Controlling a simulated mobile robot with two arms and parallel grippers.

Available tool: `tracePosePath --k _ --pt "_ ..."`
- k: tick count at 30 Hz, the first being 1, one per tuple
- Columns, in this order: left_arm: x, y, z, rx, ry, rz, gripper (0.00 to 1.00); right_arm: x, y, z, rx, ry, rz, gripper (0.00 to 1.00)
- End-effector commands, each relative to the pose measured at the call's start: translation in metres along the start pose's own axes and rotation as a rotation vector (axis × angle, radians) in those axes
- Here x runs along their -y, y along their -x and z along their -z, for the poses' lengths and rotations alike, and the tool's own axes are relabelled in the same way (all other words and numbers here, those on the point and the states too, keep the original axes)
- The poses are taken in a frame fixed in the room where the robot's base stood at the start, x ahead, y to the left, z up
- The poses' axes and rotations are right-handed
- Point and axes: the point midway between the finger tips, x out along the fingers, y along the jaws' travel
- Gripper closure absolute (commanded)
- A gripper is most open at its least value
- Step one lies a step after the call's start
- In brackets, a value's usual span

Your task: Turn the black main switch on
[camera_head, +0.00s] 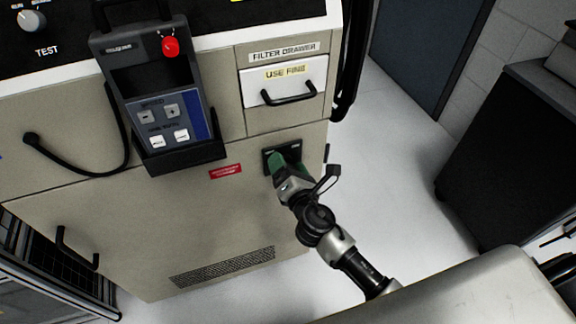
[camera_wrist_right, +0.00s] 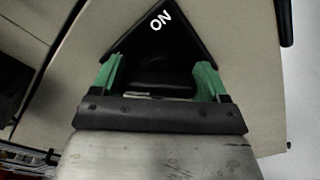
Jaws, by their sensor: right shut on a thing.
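The black main switch plate (camera_head: 291,153) is on the beige cabinet front, below the filter drawer. It also shows in the right wrist view as a dark plate with a white "ON" label (camera_wrist_right: 161,20). My right gripper (camera_head: 282,166) is at the switch, with its green fingers against the plate area. In the right wrist view the green fingers (camera_wrist_right: 157,80) stand on either side of the black switch knob (camera_wrist_right: 158,72), shut on it. The gripper hides most of the knob in the head view. My left gripper is not in view.
A pendant (camera_head: 160,90) with a red button hangs on the cabinet (camera_head: 150,220) at left. The filter drawer handle (camera_head: 288,95) sticks out above the switch. A dark cabinet (camera_head: 510,150) stands at right. The floor (camera_head: 400,150) between is clear.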

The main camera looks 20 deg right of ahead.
Motion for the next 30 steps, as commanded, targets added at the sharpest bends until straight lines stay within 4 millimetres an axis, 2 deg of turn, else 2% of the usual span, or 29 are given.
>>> tracePosePath --k 11,30 --pt "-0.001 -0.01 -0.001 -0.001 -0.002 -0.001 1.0 0.003 0.0 0.002 0.0 -0.199 0.002 0.49" --pt "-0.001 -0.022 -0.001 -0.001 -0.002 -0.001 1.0 0.004 0.001 0.002 0.0 -0.804 0.002 0.49"
